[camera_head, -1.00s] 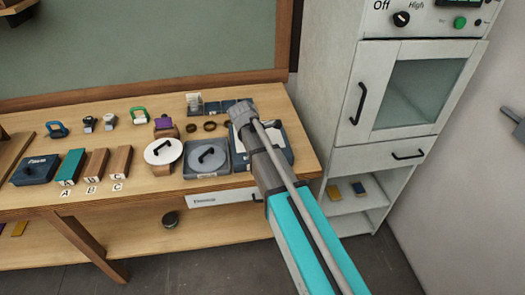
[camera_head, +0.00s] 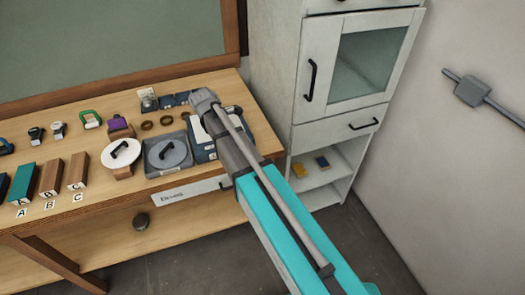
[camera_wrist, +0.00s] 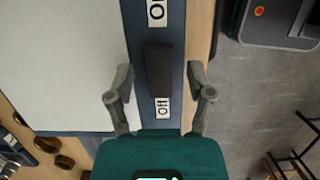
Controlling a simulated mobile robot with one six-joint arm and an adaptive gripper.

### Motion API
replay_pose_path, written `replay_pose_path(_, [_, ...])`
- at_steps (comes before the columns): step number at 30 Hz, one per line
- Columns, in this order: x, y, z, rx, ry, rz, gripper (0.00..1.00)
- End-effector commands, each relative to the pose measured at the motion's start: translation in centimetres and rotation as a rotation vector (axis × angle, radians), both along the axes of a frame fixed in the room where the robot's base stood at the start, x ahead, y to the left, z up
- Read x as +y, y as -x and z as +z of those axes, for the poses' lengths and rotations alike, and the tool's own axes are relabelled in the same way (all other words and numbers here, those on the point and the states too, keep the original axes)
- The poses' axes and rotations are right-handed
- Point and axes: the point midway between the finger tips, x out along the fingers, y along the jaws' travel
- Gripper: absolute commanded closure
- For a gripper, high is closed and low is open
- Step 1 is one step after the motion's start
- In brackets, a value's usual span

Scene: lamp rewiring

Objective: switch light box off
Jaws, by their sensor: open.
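The light box (camera_head: 203,153) lies on the wooden bench near its right end, partly hidden by my arm in the head view. In the wrist view its white panel (camera_wrist: 65,65) fills the upper left, with a blue frame strip beside it. My gripper (camera_wrist: 161,85) is open and empty above the strip. In the picture its fingers flank the switch. I cannot tell their height above it or which way the switch is tipped.
A white cabinet (camera_head: 340,75) stands right of the bench. Blocks with letter labels (camera_head: 50,178) are at the left.

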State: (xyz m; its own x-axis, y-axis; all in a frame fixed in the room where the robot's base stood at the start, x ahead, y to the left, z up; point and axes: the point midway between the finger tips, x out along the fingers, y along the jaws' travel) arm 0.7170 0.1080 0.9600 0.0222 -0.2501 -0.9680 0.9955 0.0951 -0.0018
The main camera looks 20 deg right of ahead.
Motion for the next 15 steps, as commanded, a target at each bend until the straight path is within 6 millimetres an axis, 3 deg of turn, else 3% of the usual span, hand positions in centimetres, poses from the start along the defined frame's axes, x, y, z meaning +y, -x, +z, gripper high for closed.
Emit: replay_pose_path(15, [-0.59,-0.08,0.64,0.023,-0.257,0.000,0.31])
